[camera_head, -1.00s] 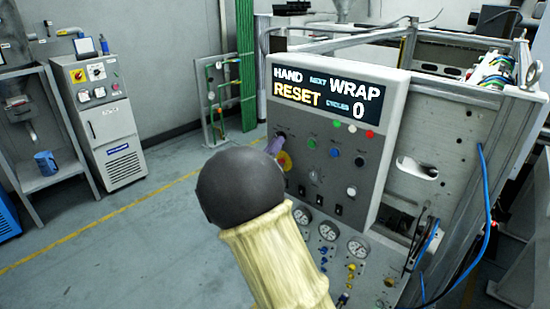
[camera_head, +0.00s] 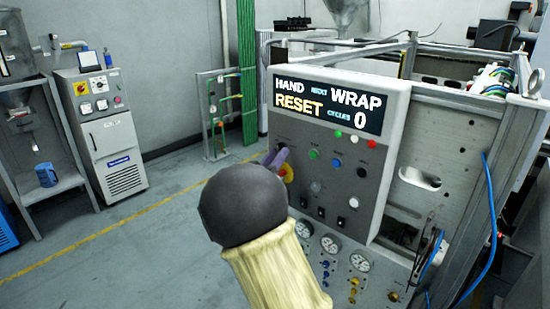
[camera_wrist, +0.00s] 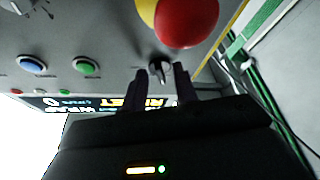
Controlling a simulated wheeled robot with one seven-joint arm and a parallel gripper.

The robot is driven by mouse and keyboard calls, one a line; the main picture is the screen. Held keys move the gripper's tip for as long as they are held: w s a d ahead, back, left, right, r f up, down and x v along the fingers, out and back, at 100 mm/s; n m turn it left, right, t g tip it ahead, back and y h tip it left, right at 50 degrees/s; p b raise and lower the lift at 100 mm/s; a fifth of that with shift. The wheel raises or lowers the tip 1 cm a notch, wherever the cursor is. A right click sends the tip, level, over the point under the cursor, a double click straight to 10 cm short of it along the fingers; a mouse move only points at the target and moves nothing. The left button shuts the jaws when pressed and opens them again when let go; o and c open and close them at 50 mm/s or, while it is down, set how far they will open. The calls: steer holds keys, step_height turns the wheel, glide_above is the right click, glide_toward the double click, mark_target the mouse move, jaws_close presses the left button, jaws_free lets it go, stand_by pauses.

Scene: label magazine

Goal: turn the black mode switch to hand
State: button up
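The black mode switch (camera_wrist: 159,66) is a small knob with a light pointer mark on the grey control panel (camera_head: 335,215). In the wrist view my gripper (camera_wrist: 161,73) is open, with one dark finger on each side of the switch. I cannot tell whether either finger touches it. In the head view my gripper (camera_head: 276,153) reaches the panel's upper left, with the switch mostly hidden by the fingers. The panel display (camera_head: 328,102) reads HAND, NEXT WRAP, RESET and CYCLES 0.
A red emergency stop on a yellow base (camera_wrist: 187,18) sits close beside the switch. Green (camera_wrist: 86,66) and blue (camera_wrist: 31,64) buttons lie to the other side. Gauges (camera_head: 330,243) are below.

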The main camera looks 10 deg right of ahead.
steer(key=b+v, duration=0.4)
steer(key=v, duration=1.3)
steer(key=shift+s, duration=0.15)
steer(key=shift+f, duration=0.15)
